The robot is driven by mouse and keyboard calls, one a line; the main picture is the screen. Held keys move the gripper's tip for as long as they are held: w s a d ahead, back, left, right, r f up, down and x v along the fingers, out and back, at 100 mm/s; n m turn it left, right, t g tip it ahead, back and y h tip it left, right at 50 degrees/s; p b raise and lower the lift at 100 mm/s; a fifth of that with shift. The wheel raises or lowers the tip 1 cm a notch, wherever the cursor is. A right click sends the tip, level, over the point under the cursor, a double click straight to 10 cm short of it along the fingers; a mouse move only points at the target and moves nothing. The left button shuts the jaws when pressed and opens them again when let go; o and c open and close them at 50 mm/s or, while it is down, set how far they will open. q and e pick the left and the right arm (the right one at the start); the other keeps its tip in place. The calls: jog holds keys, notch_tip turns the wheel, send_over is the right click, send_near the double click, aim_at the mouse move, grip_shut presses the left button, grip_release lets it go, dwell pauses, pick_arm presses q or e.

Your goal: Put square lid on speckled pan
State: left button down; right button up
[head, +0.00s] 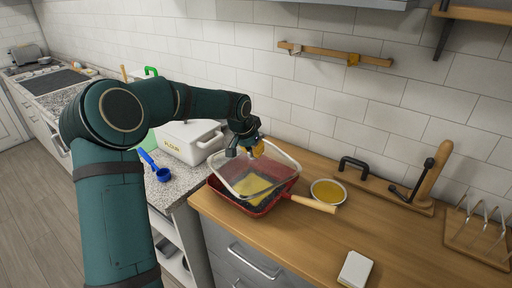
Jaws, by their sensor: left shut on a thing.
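The square lid (281,165) is clear glass with a pale rim. My left gripper (254,150) is shut on its knob and holds it tilted over the pan. The pan (240,207) is red outside with a dark inside and a wooden handle, on the wooden counter. Something yellow shows inside it through the glass. The lid's lower edge is close to the pan's rim; I cannot tell whether they touch. The lid covers much of the pan's opening from view. My right gripper is not in view.
A bowl with yellow contents (328,192) stands right of the pan, near its handle. A white lidded box (188,141) and a blue scoop (155,166) sit on the speckled counter to the left. A small white block (355,269) lies near the front edge. Free counter lies between.

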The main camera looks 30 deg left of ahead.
aim_at(251, 160)
pick_arm(q)
jog(key=shift+f, duration=0.35)
jog(key=shift+f+b, duration=1.4)
jog(key=shift+f, duration=0.3)
jog(key=shift+s+r, duration=0.1)
jog(key=shift+f, duration=0.45)
dwell(0.3)
jog(key=shift+s+f+b, duration=0.15)
jog(key=shift+f+b, duration=0.2)
jog(key=shift+f, duration=0.1)
dwell(0.6)
jog(key=c, duration=0.9)
grip_release()
jog(key=shift+c, duration=0.2)
jog(key=shift+r, duration=0.1)
